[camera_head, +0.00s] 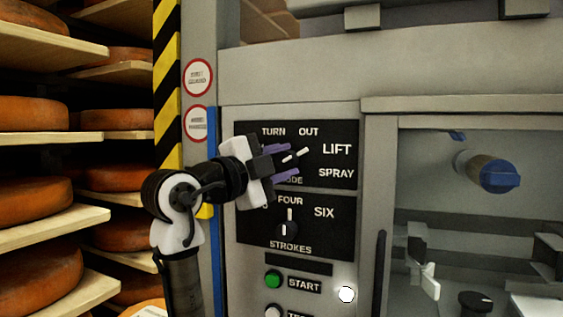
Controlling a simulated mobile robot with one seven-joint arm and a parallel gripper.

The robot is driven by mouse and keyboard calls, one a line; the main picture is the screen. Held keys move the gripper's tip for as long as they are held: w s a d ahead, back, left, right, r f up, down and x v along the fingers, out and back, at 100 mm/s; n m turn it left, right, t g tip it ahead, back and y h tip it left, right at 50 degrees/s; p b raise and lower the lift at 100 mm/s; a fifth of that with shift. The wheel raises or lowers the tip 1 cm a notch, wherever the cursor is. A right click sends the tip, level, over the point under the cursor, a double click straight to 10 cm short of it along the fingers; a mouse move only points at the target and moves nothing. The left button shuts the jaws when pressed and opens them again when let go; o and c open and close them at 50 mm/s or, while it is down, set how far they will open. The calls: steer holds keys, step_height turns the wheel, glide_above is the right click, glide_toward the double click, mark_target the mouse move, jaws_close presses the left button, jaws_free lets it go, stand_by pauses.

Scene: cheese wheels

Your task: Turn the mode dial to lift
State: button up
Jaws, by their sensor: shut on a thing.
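The mode dial (302,151) is on the upper black plate (346,128) of the control panel, largely hidden by my gripper. Its white pointer slants right and slightly up, towards the word LIFT. TURN and OUT are printed above the dial, and SPRAY is at the lower right. The word MODE below it is partly covered. My gripper (294,160) reaches in from the left, with its purple fingers around the dial, shut on it. The exact finger contact is hard to see.
Below is the strokes dial (287,230), its pointer up at FOUR. Lower are a green START button (273,279) and a white round lamp or button (347,294). A machine bay with a blue-capped cylinder (500,175) is right. Cheese shelves (50,138) stand left.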

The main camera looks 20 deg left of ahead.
steer(key=shift+m, duration=0.7)
steer(key=shift+g, duration=0.3)
steer(key=o, duration=1)
steer(key=shift+c, duration=0.2)
steer(key=shift+s, duration=0.1)
steer(key=r+b+v, duration=0.1)
steer(key=b+v, duration=0.1)
steer(key=v, duration=1.1)
steer(key=shift+s+a+f+b, duration=0.25)
steer(key=shift+f+b, duration=0.15)
steer(key=shift+f, duration=0.1)
